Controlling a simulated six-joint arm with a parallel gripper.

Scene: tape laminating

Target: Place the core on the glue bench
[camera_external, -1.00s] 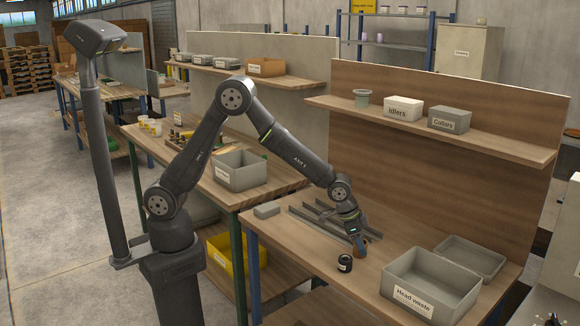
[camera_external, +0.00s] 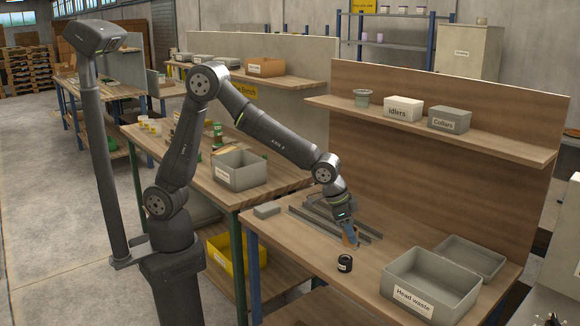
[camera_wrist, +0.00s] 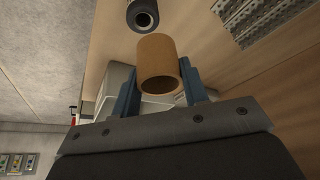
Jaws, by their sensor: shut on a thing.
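My gripper (camera_external: 350,237) is shut on the core, a short brown cardboard tube (camera_wrist: 157,66) whose open end faces the wrist camera. In the wrist view the two blue fingers sit on either side of the core. In the external view the core (camera_external: 350,240) is small and partly hidden by the fingers, above the near bench. The glue bench appears to be the middle bench (camera_external: 262,195) behind my arm, with a partly hidden yellow sign (camera_external: 245,90) above it; the sign's text is only partly readable.
A black roll (camera_external: 345,263) stands on the near bench, also in the wrist view (camera_wrist: 143,16). Grey rails (camera_external: 325,218) lie behind my gripper. A "Head waste" bin (camera_external: 410,300) stands right. The middle bench holds a grey bin (camera_external: 240,178) and several small items.

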